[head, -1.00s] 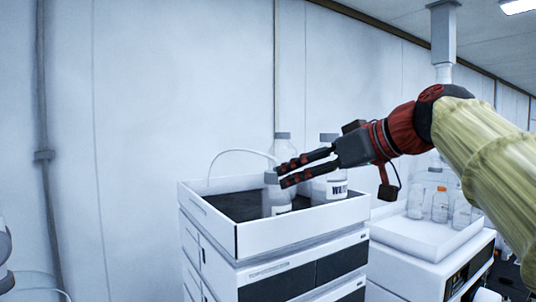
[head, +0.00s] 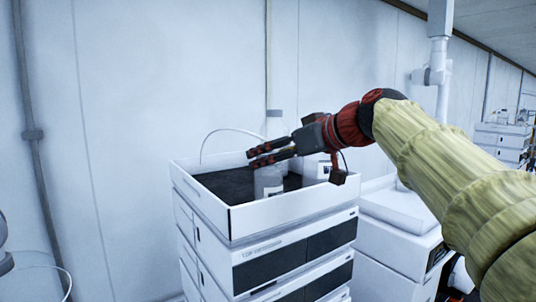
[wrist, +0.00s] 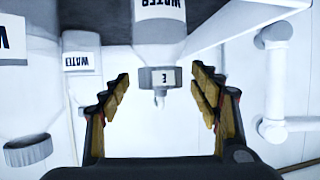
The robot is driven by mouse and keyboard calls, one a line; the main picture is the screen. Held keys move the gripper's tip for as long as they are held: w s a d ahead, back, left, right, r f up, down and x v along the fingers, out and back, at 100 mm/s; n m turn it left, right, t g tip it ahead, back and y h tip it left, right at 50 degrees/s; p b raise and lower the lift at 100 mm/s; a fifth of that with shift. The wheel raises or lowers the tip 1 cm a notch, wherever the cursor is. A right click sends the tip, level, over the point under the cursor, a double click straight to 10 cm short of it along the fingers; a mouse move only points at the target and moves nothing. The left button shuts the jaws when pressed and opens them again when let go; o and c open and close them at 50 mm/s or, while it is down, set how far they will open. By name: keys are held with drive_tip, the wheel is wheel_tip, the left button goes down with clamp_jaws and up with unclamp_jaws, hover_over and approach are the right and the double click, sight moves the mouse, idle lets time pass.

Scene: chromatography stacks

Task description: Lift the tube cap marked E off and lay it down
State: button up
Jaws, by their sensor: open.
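The cap marked E (wrist: 165,78) is a grey cap on a clear bottle labelled WATER (wrist: 160,28); the wrist view shows them upside down. A small tube stub sticks out of the cap. My gripper (wrist: 159,85) is open, with one finger on each side of the cap and a visible gap to both. In the head view my gripper (head: 256,157) reaches over the near bottle (head: 268,182) in the tray, and its fingers hide most of that bottle's cap.
The white-walled tray (head: 285,213) with a dark floor tops a stack of instruments. Another bottle (head: 275,128) stands behind my fingers, and one more (head: 322,170) stands to the right. A capped bottle (wrist: 28,150) is at the wrist view's left. The tray's left part is clear.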

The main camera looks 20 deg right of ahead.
drive_tip(key=shift+c, duration=0.7)
drive_tip(key=c, duration=1.1)
drive_tip(key=shift+c, duration=0.2)
